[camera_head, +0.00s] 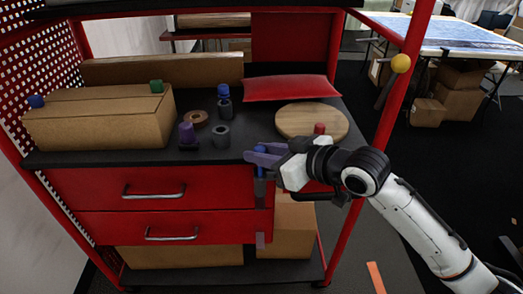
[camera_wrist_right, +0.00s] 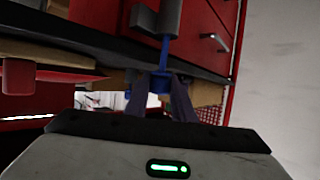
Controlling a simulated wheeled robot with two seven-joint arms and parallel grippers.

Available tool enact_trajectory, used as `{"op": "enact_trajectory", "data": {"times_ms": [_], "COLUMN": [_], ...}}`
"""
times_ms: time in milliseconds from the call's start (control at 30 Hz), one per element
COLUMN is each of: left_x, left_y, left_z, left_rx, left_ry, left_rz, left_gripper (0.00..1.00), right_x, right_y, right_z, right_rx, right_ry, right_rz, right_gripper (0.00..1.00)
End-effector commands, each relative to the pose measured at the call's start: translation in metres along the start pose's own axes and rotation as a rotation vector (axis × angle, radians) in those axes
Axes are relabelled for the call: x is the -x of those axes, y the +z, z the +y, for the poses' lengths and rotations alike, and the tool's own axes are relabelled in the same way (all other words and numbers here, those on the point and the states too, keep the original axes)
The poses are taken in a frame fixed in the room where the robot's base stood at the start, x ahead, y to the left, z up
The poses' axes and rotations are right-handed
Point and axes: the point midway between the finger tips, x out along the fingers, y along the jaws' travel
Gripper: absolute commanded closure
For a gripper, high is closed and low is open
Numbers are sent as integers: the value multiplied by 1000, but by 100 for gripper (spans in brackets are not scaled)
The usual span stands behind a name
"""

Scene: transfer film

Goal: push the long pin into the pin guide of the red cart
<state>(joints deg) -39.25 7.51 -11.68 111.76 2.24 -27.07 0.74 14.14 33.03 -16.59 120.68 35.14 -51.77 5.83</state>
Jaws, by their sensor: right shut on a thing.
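The long pin (camera_head: 261,165) is blue and upright at the front edge of the red cart (camera_head: 160,189). My right gripper (camera_head: 262,153), with purple fingers, is shut on it near its top. In the right wrist view the blue head of the pin (camera_wrist_right: 160,82) sits between the fingertips (camera_wrist_right: 161,92). Its thin shaft (camera_wrist_right: 166,52) runs to the grey pin guide (camera_wrist_right: 170,16), which also shows below the pin in the head view (camera_head: 260,190). The shaft appears to meet the guide; I cannot tell how deep it is. My left gripper is out of view.
The black cart top holds a cardboard box (camera_head: 98,120), a purple knob (camera_head: 187,133), grey rings (camera_head: 221,136), a round wooden board (camera_head: 312,121) and a red cushion (camera_head: 290,88). Drawers are closed.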

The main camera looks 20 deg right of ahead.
Motion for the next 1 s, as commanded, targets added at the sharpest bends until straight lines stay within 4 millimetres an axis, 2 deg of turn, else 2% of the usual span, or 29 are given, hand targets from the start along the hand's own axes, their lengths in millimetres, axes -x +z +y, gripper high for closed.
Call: {"op": "enact_trajectory", "data": {"times_ms": [400, 433, 533, 867, 1000], "left_x": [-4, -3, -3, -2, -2], "left_y": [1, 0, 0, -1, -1], "left_z": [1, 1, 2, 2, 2], "left_rx": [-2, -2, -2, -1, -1], "left_ry": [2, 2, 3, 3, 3], "left_rz": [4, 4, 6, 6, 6], "left_gripper": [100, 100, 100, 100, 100], "right_x": [-5, -5, -5, -5, 7], "right_y": [13, 12, 13, 15, 16], "right_z": [0, 0, 0, 1, 2], "right_rx": [0, 1, 0, -1, 1], "right_ry": [0, 0, 1, 3, 4], "right_rz": [-2, -2, -4, -10, -12], "right_gripper": [99, 72, 55, 55, 55]}}
